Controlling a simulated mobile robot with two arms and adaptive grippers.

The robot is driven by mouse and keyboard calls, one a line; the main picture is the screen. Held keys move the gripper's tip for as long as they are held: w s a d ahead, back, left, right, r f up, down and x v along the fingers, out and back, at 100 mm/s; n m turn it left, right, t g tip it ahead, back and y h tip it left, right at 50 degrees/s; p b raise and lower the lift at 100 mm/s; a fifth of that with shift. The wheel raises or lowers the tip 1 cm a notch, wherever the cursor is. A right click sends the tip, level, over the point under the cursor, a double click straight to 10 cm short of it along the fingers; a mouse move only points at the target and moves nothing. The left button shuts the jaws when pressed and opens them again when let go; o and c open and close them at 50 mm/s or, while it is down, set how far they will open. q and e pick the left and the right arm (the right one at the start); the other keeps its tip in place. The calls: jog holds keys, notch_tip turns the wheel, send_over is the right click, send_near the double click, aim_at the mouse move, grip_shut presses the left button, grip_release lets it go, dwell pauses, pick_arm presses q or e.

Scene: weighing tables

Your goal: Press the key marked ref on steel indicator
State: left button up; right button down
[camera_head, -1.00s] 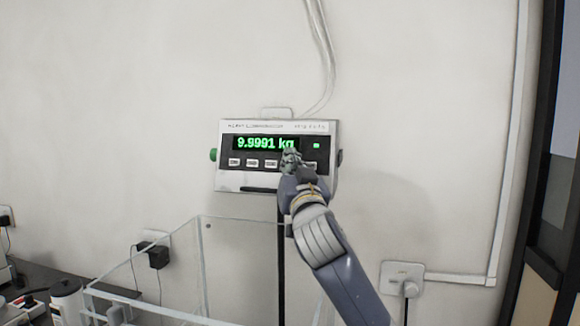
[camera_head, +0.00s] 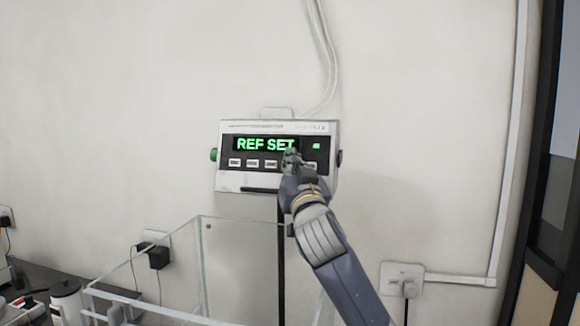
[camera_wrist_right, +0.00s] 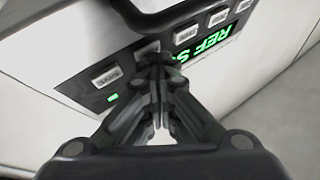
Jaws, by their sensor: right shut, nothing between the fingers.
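The steel indicator (camera_head: 229,180) is fixed on a post in front of the wall, with a black panel and a green display reading "REF SET" (camera_head: 265,144). A row of pale keys runs below the display. My right gripper (camera_head: 291,156) is shut and empty, its tips at the panel over the right part of the key row. In the right wrist view the indicator (camera_wrist_right: 60,50) is tilted, and the shut fingertips (camera_wrist_right: 155,62) meet at one key, largely hiding it and its label. Other keys (camera_wrist_right: 106,76) show to either side. My left gripper is not in view.
A clear-walled box (camera_head: 165,262) stands below the indicator. Black plugs sit in a wall socket (camera_head: 154,250) at left, and another socket (camera_head: 402,278) is at lower right. A white jar (camera_head: 67,300) stands on the dark bench at lower left.

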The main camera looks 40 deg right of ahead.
jog(key=shift+s+a+r, duration=0.2)
jog(key=shift+s+a, duration=0.25)
jog(key=shift+a, duration=0.1)
jog(key=s+a, duration=0.1)
jog(key=a, duration=0.1)
jog(key=s+a+r+p, duration=0.1)
jog(key=s, duration=0.1)
jog(key=shift+s+a+r, duration=0.1)
jog(key=shift+a+r, duration=0.05)
jog(key=shift+a, duration=0.2)
dwell(1.1)
